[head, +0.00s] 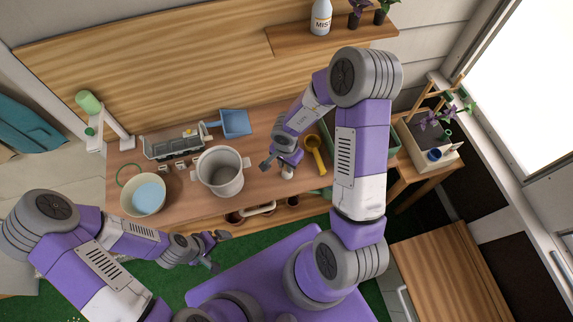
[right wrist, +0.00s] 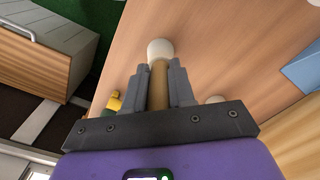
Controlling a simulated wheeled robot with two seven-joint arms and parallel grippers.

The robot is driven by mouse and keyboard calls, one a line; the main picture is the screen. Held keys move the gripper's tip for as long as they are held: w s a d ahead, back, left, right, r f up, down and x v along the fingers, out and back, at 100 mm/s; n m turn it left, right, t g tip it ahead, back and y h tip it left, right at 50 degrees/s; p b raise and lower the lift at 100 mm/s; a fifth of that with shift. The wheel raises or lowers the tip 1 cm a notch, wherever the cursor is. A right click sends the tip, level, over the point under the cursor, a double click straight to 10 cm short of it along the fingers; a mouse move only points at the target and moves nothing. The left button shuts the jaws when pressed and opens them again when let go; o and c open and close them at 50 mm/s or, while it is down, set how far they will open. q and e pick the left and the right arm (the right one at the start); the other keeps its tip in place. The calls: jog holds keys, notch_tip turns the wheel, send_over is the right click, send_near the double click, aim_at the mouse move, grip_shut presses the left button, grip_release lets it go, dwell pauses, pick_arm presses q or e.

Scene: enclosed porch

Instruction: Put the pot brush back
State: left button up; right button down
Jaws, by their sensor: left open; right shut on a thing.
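My right gripper (head: 277,163) is over the workbench, right of the white pot. In the right wrist view the right gripper (right wrist: 162,85) is shut on the pot brush (right wrist: 160,72), with its tan handle between the fingers and its pale round end beyond the tips. In the head view the pale end of the brush (head: 288,173) shows just below the gripper; the rest is hidden by the gripper. My left gripper (head: 215,250) is open and empty, in front of the bench's near edge.
On the workbench (head: 200,207) stand a white pot (head: 220,178), a cream bucket with pale blue contents (head: 143,192), and a grey caddy (head: 174,143). A blue dustpan (head: 235,122) lies behind; a yellow scoop (head: 316,152) lies right of my right gripper. A bottle shelf (head: 335,37) hangs above.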

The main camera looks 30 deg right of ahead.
jog(key=c, duration=1)
grip_release()
jog(key=shift+o, duration=0.2)
jog(key=shift+r, duration=0.1)
notch_tip(320, 180, up, 12)
jog(key=p, duration=0.4)
jog(key=shift+p, duration=0.4)
